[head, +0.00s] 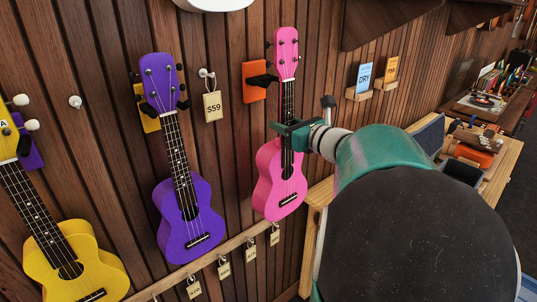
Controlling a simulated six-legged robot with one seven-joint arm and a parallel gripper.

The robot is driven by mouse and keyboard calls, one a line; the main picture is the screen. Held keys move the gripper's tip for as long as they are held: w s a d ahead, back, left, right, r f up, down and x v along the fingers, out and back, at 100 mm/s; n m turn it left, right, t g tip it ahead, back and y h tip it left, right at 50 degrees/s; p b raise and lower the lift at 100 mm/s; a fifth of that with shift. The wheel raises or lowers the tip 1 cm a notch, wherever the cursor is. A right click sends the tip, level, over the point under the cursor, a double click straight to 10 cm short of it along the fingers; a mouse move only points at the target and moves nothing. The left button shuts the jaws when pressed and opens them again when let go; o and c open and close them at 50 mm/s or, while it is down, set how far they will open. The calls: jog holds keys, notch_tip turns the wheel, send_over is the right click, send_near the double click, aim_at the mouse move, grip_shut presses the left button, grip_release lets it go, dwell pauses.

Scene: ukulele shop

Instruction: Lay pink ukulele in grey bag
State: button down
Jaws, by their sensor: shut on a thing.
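The pink ukulele (270,181) is upright in front of the wooden wall, its head at the top and its body at the bottom. My gripper (287,130) is shut on its neck, just above the body. The ukulele shows to the right of an orange wall hanger (254,92), whose dark prong reaches close to the neck. Whether they touch is hard to tell. I cannot make out the grey bag for certain; a dark grey-blue thing (429,136) on the table at the right is partly hidden by my arm.
A purple ukulele (175,218) and a yellow ukulele (75,268) hang at the left. A wooden rail (238,240) with price tags runs below. A wooden table (507,150) stands at the right, behind my arm. Small DRY and orange cards (391,68) sit on wall holders.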

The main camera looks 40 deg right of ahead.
jog(key=shift+s+d, duration=0.1)
jog(key=shift+s, duration=2.65)
